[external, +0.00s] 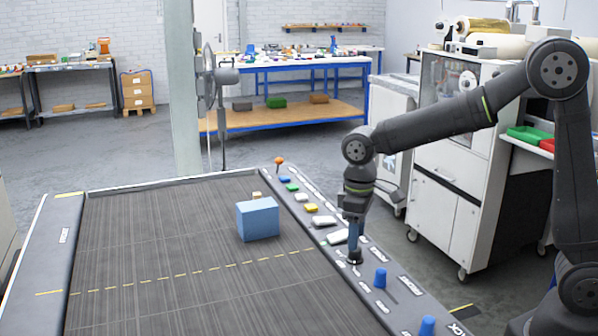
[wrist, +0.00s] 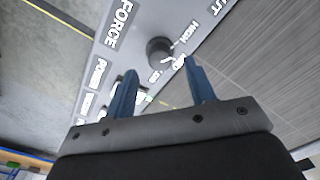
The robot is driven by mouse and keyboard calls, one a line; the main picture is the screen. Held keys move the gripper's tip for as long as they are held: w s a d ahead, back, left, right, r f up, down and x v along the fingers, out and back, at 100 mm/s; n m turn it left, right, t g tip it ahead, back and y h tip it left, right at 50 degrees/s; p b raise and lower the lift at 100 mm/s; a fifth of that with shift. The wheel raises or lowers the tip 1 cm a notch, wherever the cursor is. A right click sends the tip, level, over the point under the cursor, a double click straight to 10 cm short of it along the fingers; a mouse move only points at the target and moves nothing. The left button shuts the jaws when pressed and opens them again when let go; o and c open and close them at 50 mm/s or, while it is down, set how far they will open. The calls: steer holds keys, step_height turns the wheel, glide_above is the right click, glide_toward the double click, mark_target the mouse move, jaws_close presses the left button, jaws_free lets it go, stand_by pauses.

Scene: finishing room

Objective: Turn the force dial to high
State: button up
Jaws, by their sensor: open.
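The force dial is a dark round knob (wrist: 158,49) on the grey control panel, beside the FORCE label (wrist: 118,22) in the wrist view. Small white labels sit around it, one reading HIGH (wrist: 178,36). I cannot tell for sure where its pointer aims. In the external view the dial (external: 355,258) stands on the panel's right rail, directly below my gripper. My gripper (wrist: 159,66) has two blue fingers, apart and empty. In the external view my gripper (external: 355,241) points down, its fingertips close to the dial's top. I cannot tell whether they touch it.
Blue knobs (external: 380,278) stand nearer on the same rail. Coloured buttons (external: 310,208) and an orange-topped lever (external: 279,161) line its far part. A blue box (external: 257,218) sits on the dark conveyor belt (external: 150,230) to the left.

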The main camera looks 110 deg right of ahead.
mark_target(355, 254)
step_height(355, 254, up, 14)
stand_by(0.3)
stand_by(0.4)
step_height(355, 254, down, 17)
steer(key=shift+f, duration=0.2)
stand_by(0.4)
